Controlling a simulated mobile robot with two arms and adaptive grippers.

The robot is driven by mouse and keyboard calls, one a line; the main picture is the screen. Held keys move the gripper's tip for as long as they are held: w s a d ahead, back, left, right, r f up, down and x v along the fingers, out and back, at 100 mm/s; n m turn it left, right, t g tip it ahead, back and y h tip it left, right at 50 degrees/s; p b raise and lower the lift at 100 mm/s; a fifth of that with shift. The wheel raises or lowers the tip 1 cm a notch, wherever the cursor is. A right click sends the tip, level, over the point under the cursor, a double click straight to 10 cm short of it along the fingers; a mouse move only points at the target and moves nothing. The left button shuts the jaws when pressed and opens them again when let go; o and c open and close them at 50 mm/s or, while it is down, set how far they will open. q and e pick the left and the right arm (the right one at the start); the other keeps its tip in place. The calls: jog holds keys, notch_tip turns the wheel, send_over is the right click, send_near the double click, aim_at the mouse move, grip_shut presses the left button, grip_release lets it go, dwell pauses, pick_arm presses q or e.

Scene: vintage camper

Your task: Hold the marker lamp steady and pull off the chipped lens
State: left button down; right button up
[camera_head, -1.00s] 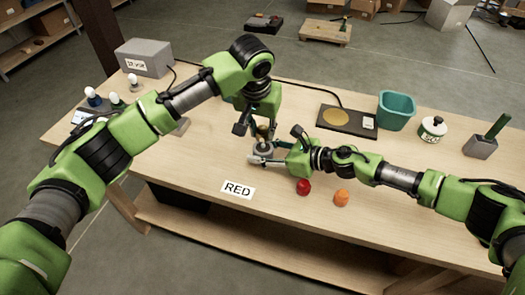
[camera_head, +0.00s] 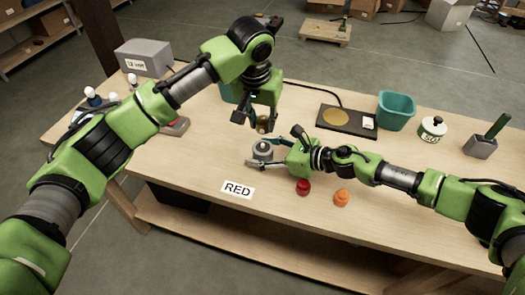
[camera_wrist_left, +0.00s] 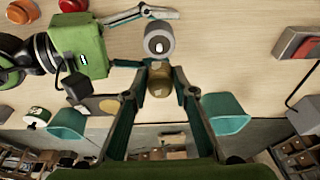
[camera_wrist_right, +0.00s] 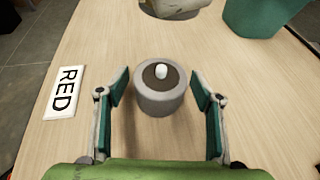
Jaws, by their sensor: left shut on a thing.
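The marker lamp (camera_head: 262,150) is a squat grey cylinder standing upright on the bench. Its bare top with a small white bulb (camera_wrist_right: 160,72) shows in the right wrist view. My left gripper (camera_wrist_left: 160,88) is shut on the brownish amber lens (camera_wrist_left: 159,79) and holds it above and apart from the lamp. Any chip in the lens is too small to make out. My right gripper (camera_wrist_right: 160,98) has its fingers on either side of the lamp, with visible gaps to it. A red lens (camera_head: 303,187) and an orange lens (camera_head: 341,197) lie near the front edge.
A RED label (camera_head: 237,190) lies left of the lenses. A teal bin (camera_head: 396,110), a dark pad (camera_head: 346,121), a white jar (camera_head: 433,128) and a grey block holder (camera_head: 480,146) stand to the right. Another teal bin (camera_wrist_left: 225,112) is behind my left gripper. A grey box (camera_head: 143,57) stands back left.

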jog(key=v, duration=1.2)
jog(key=shift+f, duration=0.1)
